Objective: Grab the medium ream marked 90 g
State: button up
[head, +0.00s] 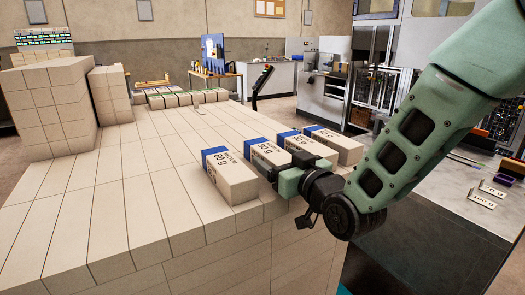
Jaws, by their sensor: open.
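Several white reams with blue ends lie in a row on top of a large pale stack. The nearest ream (228,178) has a label with a weight marking that I cannot read surely as 80 g or 90 g. A second ream (264,155) beside it carries similar print. A third ream (303,146) and the rightmost ream (338,145) lie further right. My gripper (306,176) is open at the near ends of the middle reams. Its green fingers and wrist hide part of them, and I cannot tell whether a ream lies between the fingers.
The stack top (140,175) is flat and mostly clear. Taller stacks (50,100) stand at the left. A grey table (425,170) at the right holds small white signs (482,200). A dark post (261,85) stands behind the reams.

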jog(key=shift+w+a, duration=0.1)
jog(key=shift+w, duration=0.05)
jog(key=c, duration=1.3)
jog(key=shift+r, duration=0.1)
jog(key=shift+r, duration=0.1)
